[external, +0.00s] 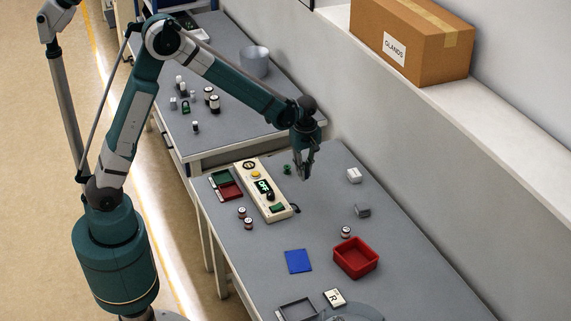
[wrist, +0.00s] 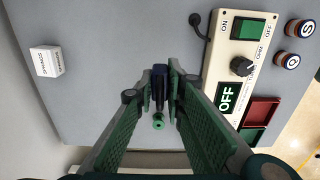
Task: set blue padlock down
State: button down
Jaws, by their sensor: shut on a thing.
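A small green part (external: 287,169) stands close to the gripper. The control box (external: 264,191) reads OFF. A white block (external: 354,175), grey block (external: 362,210), red bin (external: 356,258) and blue mat (external: 298,261) lie nearer.

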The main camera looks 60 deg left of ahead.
send_over(304, 195)
jog(key=shift+a+f+b, duration=0.1)
jog(key=shift+f+b, duration=0.2)
jog(key=shift+f, duration=2.45)
jog(key=shift+f, duration=1.85)
jog(key=shift+f+b, duration=0.15)
jog(key=shift+b, duration=0.2)
jog(key=c, duration=2.8)
grip_release()
jog(key=o, duration=0.4)
jog(key=shift+o, duration=0.2)
notch_tip(304, 195, up, 12)
jog(key=shift+r+p, duration=0.15)
jog(key=shift+p, duration=0.65)
